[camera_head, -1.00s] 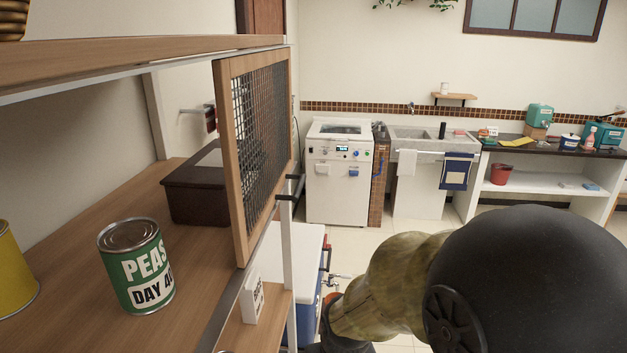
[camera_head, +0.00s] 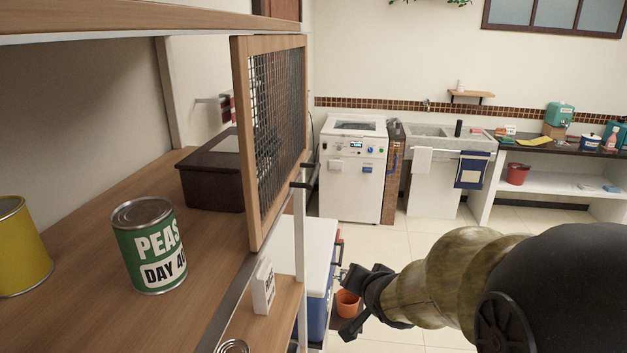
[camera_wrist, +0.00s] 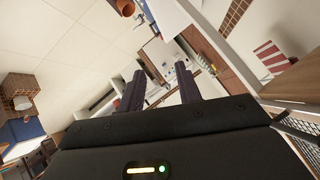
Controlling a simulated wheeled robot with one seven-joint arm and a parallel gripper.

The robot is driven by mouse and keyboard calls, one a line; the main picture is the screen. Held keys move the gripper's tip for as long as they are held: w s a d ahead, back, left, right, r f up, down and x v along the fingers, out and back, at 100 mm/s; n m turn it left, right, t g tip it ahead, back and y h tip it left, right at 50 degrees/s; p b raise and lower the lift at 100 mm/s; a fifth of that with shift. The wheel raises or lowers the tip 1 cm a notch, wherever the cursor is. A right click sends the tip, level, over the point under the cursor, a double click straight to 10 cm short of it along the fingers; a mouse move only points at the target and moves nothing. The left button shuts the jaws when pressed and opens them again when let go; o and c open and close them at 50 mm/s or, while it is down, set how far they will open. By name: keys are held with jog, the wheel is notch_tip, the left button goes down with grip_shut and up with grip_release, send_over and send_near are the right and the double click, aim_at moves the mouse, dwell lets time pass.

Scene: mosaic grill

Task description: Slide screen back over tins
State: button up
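The screen (camera_head: 276,133), dark mesh in a wooden frame, stands upright at the far end of the shelf's front edge, partly covering a dark brown box. A black handle (camera_head: 302,184) sticks out near its lower right side. A green peas tin (camera_head: 149,246) and a yellow tin (camera_head: 20,248) stand on the shelf (camera_head: 105,197), with no screen in front of them. My gripper (camera_head: 349,305) is outside the shelf, below and right of the screen, touching nothing. In the wrist view its two fingers (camera_wrist: 158,90) are spread with nothing between them. The screen's mesh shows at lower right there.
A small white box (camera_head: 263,287) stands on the lower shelf. A blue and white cooler (camera_head: 315,265) and an orange bucket (camera_head: 347,303) are on the floor behind. A white washer (camera_head: 353,168) stands farther back. Open floor lies right of the shelf.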

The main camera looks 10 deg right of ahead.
aim_at(314, 171)
notch_tip(314, 171, up, 16)
jog(key=m+t+y+b, duration=0.3)
jog(key=m+t+y, duration=0.4)
jog(key=y, duration=0.1)
jog(key=shift+s+a+t, duration=0.15)
jog(key=shift+s+t, duration=0.2)
jog(key=shift+t, duration=0.05)
jog(key=shift+w, duration=0.1)
jog(key=b+x, duration=0.1)
jog(key=x, duration=1.6)
jog(key=shift+w+a, duration=0.15)
grip_shut()
